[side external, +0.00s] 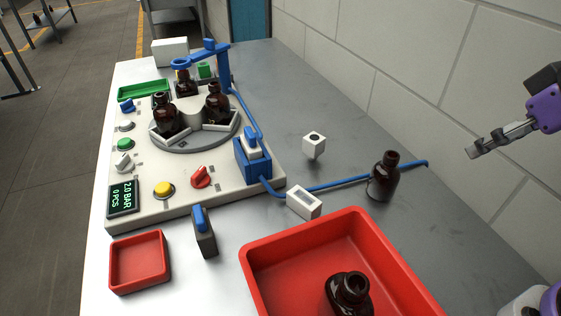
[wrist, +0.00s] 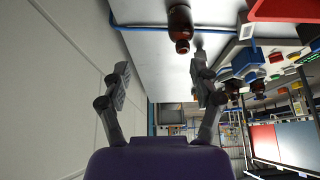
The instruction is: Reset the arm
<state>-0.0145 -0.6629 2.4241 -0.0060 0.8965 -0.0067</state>
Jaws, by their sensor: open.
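My gripper (side external: 478,150) is raised at the right of the side view, clear of the table and beside the block wall. In the wrist view my gripper (wrist: 160,82) has its two fingers wide apart with nothing between them. An amber bottle (side external: 383,178) stands upright on the grey table near the blue hose; a bottle also shows at the top of the wrist view (wrist: 180,28). Another amber bottle (side external: 350,292) is in the large red tray (side external: 262,252). Several amber bottles, such as the one at the front left (side external: 166,115), sit on the round turntable (side external: 185,142).
A control panel (side external: 140,190) with buttons, knobs and a small display fills the left. A small red tray (side external: 139,262), a grey block with a blue top (side external: 204,232) and white blocks (side external: 304,202) (side external: 314,145) lie around it. The far right table strip is clear.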

